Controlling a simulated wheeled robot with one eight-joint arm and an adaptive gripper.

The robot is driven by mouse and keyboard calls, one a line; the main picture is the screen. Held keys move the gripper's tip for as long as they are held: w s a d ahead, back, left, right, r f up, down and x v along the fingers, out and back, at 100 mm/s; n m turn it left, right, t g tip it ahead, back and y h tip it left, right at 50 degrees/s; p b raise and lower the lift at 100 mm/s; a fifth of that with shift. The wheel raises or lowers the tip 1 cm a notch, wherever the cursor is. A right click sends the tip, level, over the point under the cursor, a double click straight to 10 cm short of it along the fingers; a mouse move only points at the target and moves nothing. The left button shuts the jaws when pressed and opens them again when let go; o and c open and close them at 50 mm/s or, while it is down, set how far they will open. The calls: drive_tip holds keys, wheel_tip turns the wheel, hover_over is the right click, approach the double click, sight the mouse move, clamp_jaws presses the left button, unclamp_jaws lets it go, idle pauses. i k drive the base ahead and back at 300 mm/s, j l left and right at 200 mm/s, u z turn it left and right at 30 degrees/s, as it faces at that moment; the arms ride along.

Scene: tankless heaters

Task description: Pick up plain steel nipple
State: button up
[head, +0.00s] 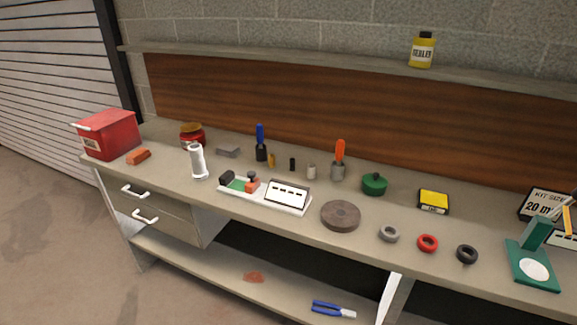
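A small light-grey metal cylinder (311,172), which looks like the plain steel nipple, stands upright on the workbench (285,225), near the middle. A similar small black cylinder (292,164) and a brass-coloured piece (271,160) stand in a row to its left. A holder with an orange-handled tool (339,160) stands close to its right. The pieces are too small to show threads or markings. My gripper is not in view.
In front lies a white tray (233,191) with small parts and a card. A brown disc (341,216), green round container (374,184) and several rings lie to the right. A white cylinder (197,161) and red box (108,134) stand left. A shelf (330,63) runs above.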

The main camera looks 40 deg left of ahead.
sight(311, 167)
drive_tip(key=u, duration=1.45)
